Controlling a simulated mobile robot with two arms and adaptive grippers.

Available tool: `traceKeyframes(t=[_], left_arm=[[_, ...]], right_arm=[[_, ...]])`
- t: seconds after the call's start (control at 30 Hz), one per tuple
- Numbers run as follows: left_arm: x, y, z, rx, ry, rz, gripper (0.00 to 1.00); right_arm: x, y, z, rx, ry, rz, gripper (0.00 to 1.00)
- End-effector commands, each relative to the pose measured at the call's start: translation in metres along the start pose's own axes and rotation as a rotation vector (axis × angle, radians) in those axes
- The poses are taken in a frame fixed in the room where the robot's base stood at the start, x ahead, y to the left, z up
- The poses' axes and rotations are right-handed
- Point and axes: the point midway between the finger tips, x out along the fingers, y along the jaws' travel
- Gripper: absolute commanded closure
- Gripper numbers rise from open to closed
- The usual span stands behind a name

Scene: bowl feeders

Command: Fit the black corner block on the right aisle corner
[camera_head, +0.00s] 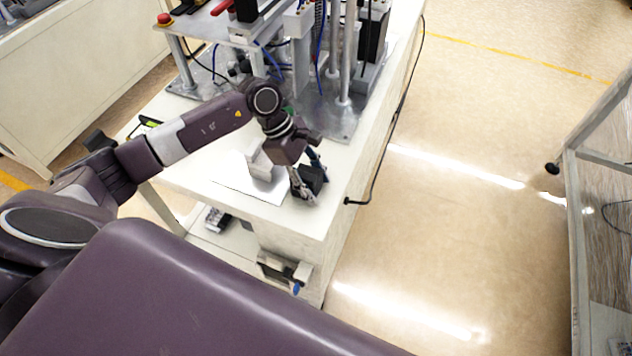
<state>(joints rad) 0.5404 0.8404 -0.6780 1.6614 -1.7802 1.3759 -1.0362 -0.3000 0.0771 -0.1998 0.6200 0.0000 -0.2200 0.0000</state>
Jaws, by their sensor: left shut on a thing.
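The black corner block (313,179) is a small dark piece near the front right corner of the white bench (333,207). My left gripper (303,188) is shut on it, with the fingers pointing down beside the bench corner. Part of the block is hidden by the fingers and the wrist. I cannot tell whether the block touches the bench top. My right gripper is not in the picture.
A machine on a metal plate (338,122) stands farther back on the bench. A metal bracket (262,166) is left of my gripper. A black cable (378,163) runs along the right edge. The aisle floor (450,200) is clear; a framed cart (571,215) stands at far right.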

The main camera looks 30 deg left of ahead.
Motion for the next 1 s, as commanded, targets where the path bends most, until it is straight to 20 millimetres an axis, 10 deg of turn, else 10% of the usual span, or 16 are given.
traceKeyframes(t=[0.27, 0.3, 0.43, 1.0], left_arm=[[0.003, 0.0, -0.002, 0.0, 0.0, 0.0, 0.74], [0.002, 0.0, -0.002, 0.0, 0.0, 0.0, 0.54], [0.002, 0.0, -0.001, -0.001, 0.0, 0.0, 0.4], [-0.031, 0.002, -0.002, 0.001, 0.003, 0.007, 0.39]], right_arm=[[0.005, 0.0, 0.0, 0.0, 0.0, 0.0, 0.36], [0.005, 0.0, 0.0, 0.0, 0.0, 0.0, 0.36], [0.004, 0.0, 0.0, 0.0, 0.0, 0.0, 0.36], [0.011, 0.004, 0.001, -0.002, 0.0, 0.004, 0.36]])
